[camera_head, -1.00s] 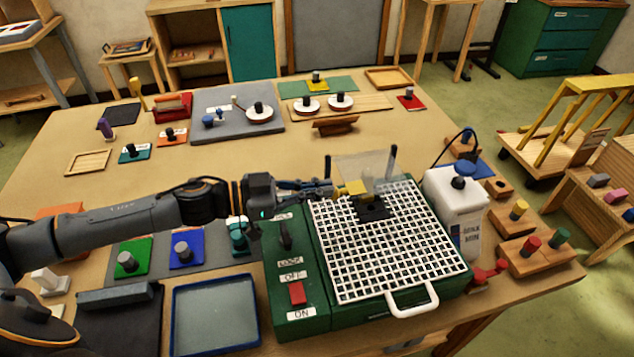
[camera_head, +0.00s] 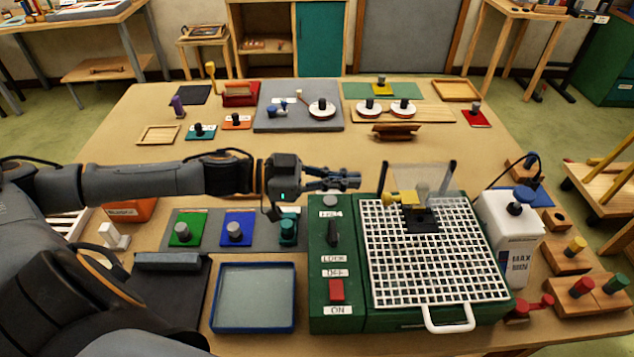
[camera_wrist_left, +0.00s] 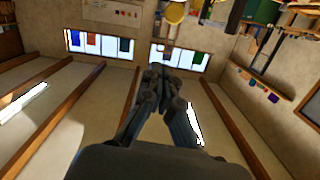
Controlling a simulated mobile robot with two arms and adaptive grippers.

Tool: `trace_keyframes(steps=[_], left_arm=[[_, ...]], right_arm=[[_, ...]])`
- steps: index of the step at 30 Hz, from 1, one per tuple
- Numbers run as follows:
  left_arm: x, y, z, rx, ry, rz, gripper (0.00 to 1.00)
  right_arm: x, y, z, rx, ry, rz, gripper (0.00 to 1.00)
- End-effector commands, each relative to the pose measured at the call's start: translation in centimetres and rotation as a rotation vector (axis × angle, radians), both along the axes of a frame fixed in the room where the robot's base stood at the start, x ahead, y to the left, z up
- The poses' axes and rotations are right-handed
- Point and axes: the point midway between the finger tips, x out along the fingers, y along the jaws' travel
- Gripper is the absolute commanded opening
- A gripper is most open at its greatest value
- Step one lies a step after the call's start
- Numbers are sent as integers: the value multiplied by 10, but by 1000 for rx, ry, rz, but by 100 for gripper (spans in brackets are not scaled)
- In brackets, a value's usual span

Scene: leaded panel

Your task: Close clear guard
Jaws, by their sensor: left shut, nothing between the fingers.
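The clear guard (camera_head: 420,178) is a see-through panel standing raised at the back of the green grinder (camera_head: 345,295), above the white grid (camera_head: 430,270). A yellow piece (camera_head: 403,197) and a black block (camera_head: 421,221) are at its base. My left gripper (camera_head: 358,180) is shut and empty, just left of the guard, with a small gap to the yellow piece. In the left wrist view its closed fingers (camera_wrist_left: 157,72) point up the picture, and the guard cannot be made out there. My right gripper is not in view.
A white bottle (camera_head: 510,235) stands close to the grinder's right side. A blue-rimmed tray (camera_head: 253,328) lies to its left. Wooden blocks with coloured knobs (camera_head: 585,295) are at the right edge.

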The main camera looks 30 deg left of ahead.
Motion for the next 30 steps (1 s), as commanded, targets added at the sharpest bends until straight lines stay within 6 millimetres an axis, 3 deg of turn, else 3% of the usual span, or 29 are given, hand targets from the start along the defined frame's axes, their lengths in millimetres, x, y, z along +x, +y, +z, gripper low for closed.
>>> trace_keyframes(steps=[9,16,30], left_arm=[[-16,21,1,3,3,-2,0],[-26,35,6,2,7,-5,0],[-29,41,7,0,-3,-1,0]], right_arm=[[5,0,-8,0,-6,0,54],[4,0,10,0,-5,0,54],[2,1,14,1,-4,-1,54]])
